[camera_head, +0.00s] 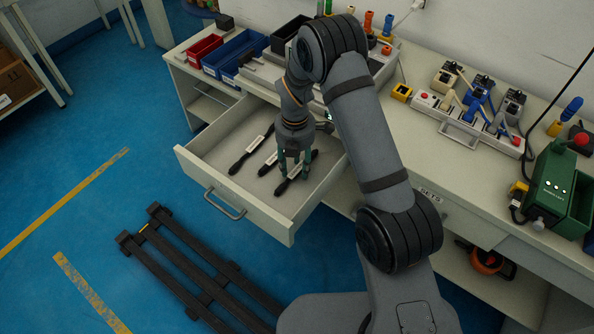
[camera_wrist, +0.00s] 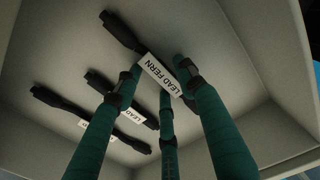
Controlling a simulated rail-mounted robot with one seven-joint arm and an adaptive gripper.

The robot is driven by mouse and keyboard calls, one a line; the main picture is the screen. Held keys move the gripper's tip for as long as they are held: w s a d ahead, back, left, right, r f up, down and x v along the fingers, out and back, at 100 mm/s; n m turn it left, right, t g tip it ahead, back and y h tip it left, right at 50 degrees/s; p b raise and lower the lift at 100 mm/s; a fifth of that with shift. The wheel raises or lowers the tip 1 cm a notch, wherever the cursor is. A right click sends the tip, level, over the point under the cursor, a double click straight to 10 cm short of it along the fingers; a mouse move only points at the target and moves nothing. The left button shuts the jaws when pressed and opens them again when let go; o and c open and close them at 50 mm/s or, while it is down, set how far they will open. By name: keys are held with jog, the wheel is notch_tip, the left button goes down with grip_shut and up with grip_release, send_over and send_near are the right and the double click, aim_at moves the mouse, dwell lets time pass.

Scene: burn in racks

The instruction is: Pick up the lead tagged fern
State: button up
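The lead tagged fern is a dark lead with a white tag reading "LEAD FERN" (camera_wrist: 162,75) in the wrist view. In the head view it is the rightmost lead (camera_head: 283,187) in the open drawer (camera_head: 213,192). My gripper (camera_head: 293,172) points down into the drawer over this lead. Its green fingers (camera_wrist: 160,78) are spread around the tagged part, with the tag visible between them. I see no clear squeeze on the lead. Fingers hide part of the lead.
Two other dark leads with white tags lie to the left in the drawer, one at the far left (camera_head: 237,164) and one in the middle (camera_head: 265,170). Drawer walls surround them. Red (camera_head: 204,48) and blue bins (camera_head: 232,52) stand on the bench above. A dark slatted rack (camera_head: 190,265) lies on the floor.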

grip_shut()
jog(key=shift+r, duration=0.15)
dwell(0.4)
